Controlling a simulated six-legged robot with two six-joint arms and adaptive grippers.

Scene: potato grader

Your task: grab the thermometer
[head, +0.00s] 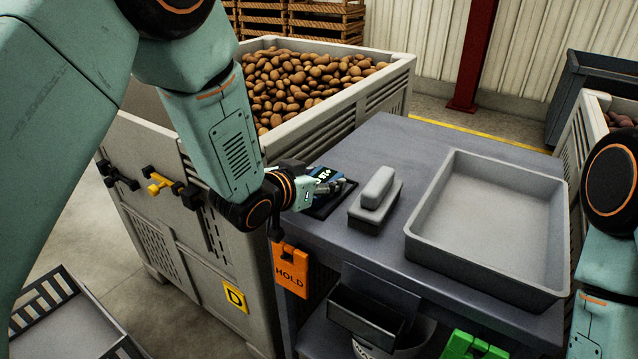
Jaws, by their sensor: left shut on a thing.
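A small dark device with a blue face and light characters, seemingly the thermometer (326,174), is at the left end of the grey work table (395,140). My left gripper (328,187) reaches in from the left over the table's edge and is shut on it. The fingers cover part of the device. A flat black pad (340,203) lies under or just beside it; I cannot tell whether the device is clear of the pad. My right arm shows at the right edge, but its gripper is out of view.
A grey block-shaped brush (378,195) lies just right of my left gripper. A large empty grey tray (430,232) fills the table's right side. A potato bin (345,120) stands behind and left. An orange HOLD tag (291,270) hangs at the front edge.

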